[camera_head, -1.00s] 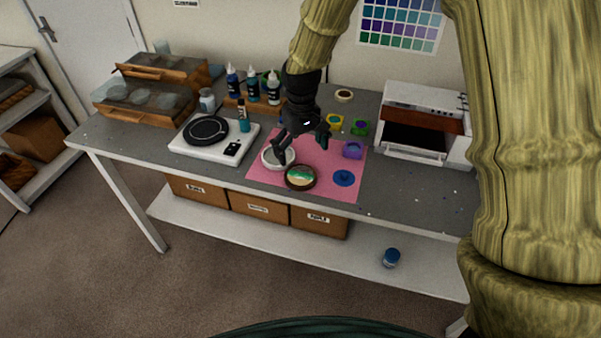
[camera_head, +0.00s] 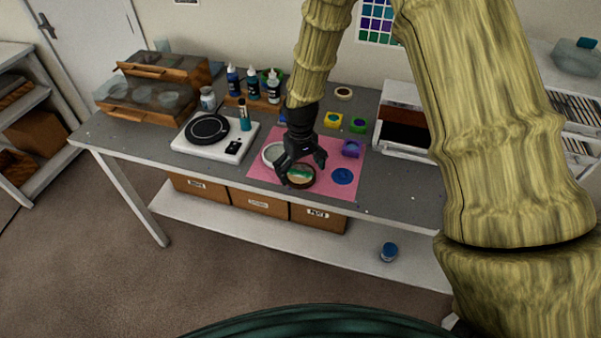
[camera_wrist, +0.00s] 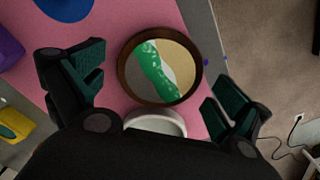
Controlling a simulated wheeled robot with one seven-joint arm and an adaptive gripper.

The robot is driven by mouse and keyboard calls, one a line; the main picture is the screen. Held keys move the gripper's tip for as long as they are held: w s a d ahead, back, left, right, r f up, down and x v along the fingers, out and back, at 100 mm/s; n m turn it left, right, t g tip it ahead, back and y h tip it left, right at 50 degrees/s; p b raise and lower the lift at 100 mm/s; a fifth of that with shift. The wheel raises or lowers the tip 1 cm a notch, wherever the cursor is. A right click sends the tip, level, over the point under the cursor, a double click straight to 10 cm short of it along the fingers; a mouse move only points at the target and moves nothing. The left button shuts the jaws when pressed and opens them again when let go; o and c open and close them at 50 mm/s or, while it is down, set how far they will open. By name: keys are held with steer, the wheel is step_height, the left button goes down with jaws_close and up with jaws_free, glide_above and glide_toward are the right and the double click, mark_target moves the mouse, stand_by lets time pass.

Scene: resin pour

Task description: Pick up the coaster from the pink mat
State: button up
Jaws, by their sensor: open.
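The coaster (camera_head: 301,177) is round with a dark brown rim and a tan, green and white face. It lies on the pink mat (camera_head: 325,191) near its front edge. My gripper (camera_head: 303,168) is above it with the fingers spread and empty. In the wrist view the coaster (camera_wrist: 160,66) shows whole, ahead of and between the two open fingers, apart from both. The pink mat (camera_wrist: 120,22) also shows there. How high the fingertips are above the coaster is hard to tell.
A white round dish (camera_head: 271,153) is just left of the coaster, close to my gripper. A blue disc (camera_head: 342,176) and a purple mould (camera_head: 351,148) lie to the right. A white scale (camera_head: 190,143) stands left of the mat. The table's front edge is close.

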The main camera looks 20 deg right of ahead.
steer(key=shift+f, duration=0.25)
steer(key=c, duration=0.9)
steer(key=shift+s, duration=0.1)
steer(key=shift+c, duration=0.3)
steer(key=shift+s, duration=0.1)
steer(key=shift+c, duration=0.4)
steer(key=shift+r+b, duration=0.65)
steer(key=shift+r, duration=0.05)
jaws_close()
steer(key=shift+w+r+b, duration=0.2)
steer(key=shift+r+b, duration=0.3)
steer(key=shift+r, duration=0.45)
steer(key=s+a+r+b, duration=0.1)
steer(key=s+a+b, duration=0.1)
steer(key=s+a, duration=0.2)
steer(key=s+a+b, duration=0.2)
steer(key=s+a, duration=0.2)
steer(key=s, duration=0.5)
steer(key=shift+s+a+r, duration=0.2)
steer(key=shift+a+r, duration=0.15)
steer(key=shift+r, duration=0.05)
